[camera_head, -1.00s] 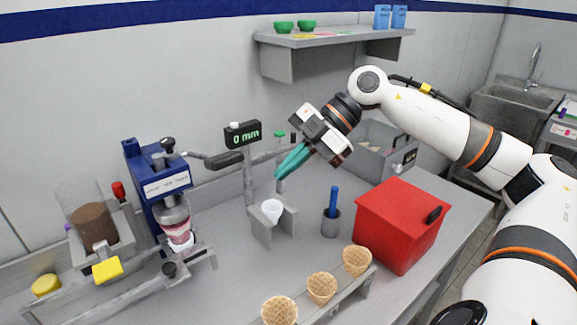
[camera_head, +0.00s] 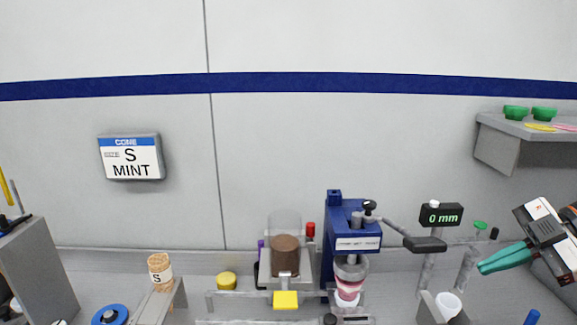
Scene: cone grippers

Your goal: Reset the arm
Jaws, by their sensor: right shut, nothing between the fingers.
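My right gripper (camera_head: 500,258) is at the right edge of the head view, its teal fingers pointing left and shut with nothing between them. It is in the air above the counter, to the right of the "0 mm" display (camera_head: 441,215). Most of my right arm is cut off by the picture's edge. My left gripper is not in view.
A blue press (camera_head: 350,240) stands on the counter, with a brown-filled clear container (camera_head: 285,255) to its left. A white cup (camera_head: 448,304) sits in a grey holder. A wall sign (camera_head: 131,157) reads "CONE S MINT". A shelf (camera_head: 497,148) holds green bowls.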

